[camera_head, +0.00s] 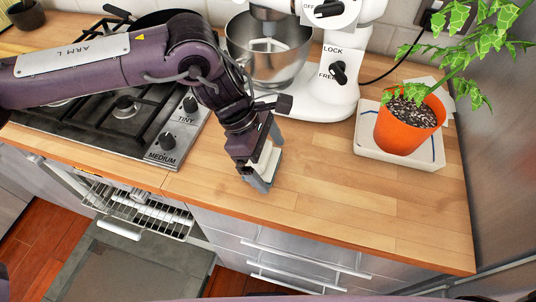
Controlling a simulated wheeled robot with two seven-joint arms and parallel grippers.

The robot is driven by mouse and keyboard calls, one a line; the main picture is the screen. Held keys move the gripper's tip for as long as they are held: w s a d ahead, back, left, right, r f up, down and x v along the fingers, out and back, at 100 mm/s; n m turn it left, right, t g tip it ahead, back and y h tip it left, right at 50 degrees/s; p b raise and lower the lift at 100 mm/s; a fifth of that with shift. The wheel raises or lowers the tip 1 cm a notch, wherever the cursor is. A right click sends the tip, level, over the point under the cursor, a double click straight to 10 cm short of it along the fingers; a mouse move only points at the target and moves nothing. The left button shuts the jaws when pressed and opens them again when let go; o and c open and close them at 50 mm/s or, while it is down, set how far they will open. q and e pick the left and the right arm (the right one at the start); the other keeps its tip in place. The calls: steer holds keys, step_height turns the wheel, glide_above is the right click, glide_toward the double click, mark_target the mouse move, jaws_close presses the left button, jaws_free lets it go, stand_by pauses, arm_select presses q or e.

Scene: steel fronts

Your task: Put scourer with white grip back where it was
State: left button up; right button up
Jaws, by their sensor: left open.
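My left gripper (264,168) is open and points down at the wooden counter (330,200), near its front edge and right of the hob. A small cream-white piece (265,155) shows at its grey fingers. I cannot tell whether this is the white grip of the scourer or part of the gripper. No scourer can be made out clearly elsewhere. My right gripper is not in view.
A gas hob (120,110) lies to the left. A white stand mixer (320,95) with a steel bowl (270,55) stands behind the gripper. An orange plant pot (408,127) sits on a white tray (370,155) at right. An oven door (125,265) hangs open below. The front right counter is clear.

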arm_select(q)
steer(key=b+v, duration=0.1)
steer(key=v, duration=1.1)
